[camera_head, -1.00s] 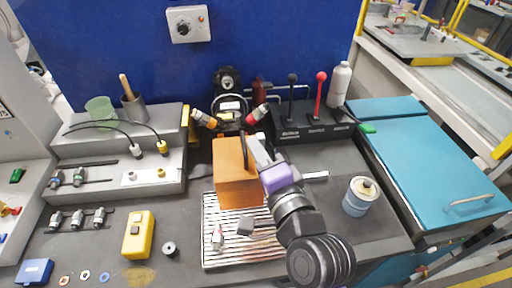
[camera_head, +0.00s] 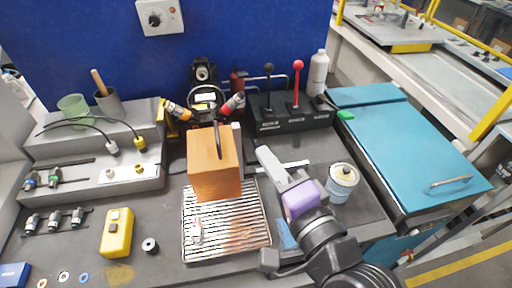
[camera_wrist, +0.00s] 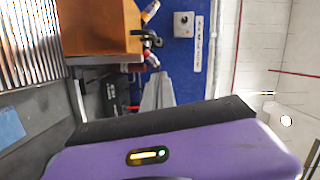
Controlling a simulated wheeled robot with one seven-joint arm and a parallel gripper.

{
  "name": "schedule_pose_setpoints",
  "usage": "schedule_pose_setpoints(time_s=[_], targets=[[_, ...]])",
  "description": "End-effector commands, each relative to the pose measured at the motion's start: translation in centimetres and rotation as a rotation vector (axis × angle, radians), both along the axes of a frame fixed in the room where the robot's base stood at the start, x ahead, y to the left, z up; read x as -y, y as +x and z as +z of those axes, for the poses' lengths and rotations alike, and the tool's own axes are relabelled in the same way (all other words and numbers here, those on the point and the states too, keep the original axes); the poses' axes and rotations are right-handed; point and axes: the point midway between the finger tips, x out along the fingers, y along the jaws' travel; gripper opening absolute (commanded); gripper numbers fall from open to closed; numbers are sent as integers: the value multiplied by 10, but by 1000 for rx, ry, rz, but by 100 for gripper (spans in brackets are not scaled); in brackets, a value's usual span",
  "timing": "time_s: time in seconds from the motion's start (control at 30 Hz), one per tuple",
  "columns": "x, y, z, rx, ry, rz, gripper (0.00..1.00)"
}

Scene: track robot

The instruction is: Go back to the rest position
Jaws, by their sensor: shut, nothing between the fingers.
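My gripper (camera_head: 266,158) is above the right part of the grey bench, right of the orange box, with nothing held. In the wrist view its fingers (camera_wrist: 158,92) show as a grey wedge beyond the purple housing, closed together. The orange box (camera_head: 214,165) with a dark handle stands on the back part of the metal grate (camera_head: 225,232). It also shows at the upper left of the wrist view (camera_wrist: 98,28). The gripper is apart from the box.
Behind are the lever box (camera_head: 290,112) with black and red levers and a white bottle (camera_head: 318,73). A teal cabinet (camera_head: 405,140) is at right. A yellow device (camera_head: 117,233) lies at left.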

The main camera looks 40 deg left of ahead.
Motion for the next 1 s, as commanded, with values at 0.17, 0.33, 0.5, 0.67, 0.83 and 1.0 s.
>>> schedule_pose_setpoints(time_s=[0.17, 0.33, 0.5, 0.67, 0.83, 1.0], targets=[[11, -6, 0, 0, 1, 0, 0], [13, -6, 1, 1, 0, 0, 0], [15, -1, 9, 75, -4, -24, 0], [37, 18, 34, 292, -18, -156, 0], [88, 25, 19, 468, -114, -340, 0], [147, 19, -9, 592, -256, -499, 0]])
